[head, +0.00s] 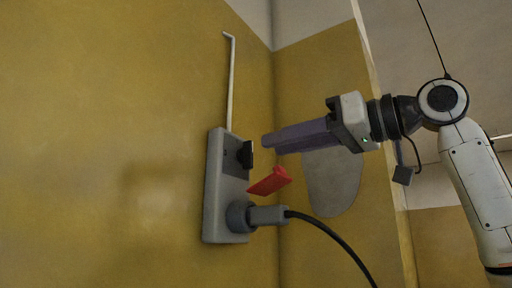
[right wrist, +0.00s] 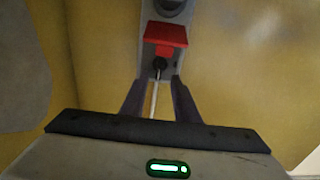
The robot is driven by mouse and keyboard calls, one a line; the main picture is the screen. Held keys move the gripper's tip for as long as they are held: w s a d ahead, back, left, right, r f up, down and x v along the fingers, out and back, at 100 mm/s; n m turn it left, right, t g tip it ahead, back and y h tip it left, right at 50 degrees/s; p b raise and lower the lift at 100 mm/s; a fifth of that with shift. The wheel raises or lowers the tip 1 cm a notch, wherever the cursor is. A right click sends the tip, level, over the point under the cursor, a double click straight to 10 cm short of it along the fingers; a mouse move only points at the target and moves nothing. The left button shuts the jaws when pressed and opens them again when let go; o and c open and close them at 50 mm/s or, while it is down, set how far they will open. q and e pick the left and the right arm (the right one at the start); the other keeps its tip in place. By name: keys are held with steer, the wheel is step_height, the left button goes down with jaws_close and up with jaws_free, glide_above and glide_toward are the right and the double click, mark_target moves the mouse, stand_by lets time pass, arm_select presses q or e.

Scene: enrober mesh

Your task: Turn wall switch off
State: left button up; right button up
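The wall switch is a grey plate (head: 213,190) on the yellow wall, with a black knob (head: 246,154) near its top and a red flap (head: 269,181) sticking out below it. In the right wrist view the red flap (right wrist: 165,36) and the dark knob (right wrist: 159,63) show just beyond my fingertips. My right gripper (head: 266,142) is beside the knob, pointing toward the plate, seemingly without touching it. In the right wrist view its two fingers (right wrist: 157,84) stand apart with nothing held between them. My left gripper is out of view.
A grey plug (head: 266,215) sits in the lower part of the plate, and its black cable (head: 340,243) hangs down to the right. A thin pale rod (head: 231,85) rises above the plate. A wall corner lies just right of the plate.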

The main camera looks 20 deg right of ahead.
mark_target(252, 151)
steer(key=p+x, duration=0.1)
steer(key=x, duration=0.3)
steer(key=shift+w+a, duration=0.2)
steer(key=shift+w, duration=0.05)
steer(key=shift+w+a, duration=0.25)
steer(key=shift+w, duration=0.05)
steer(key=shift+w+a, duration=0.2)
steer(key=shift+w, duration=0.1)
steer(key=c, duration=0.7)
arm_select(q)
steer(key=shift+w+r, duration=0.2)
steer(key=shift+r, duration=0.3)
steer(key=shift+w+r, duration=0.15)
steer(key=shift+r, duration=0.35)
arm_select(e)
steer(key=shift+o, duration=0.2)
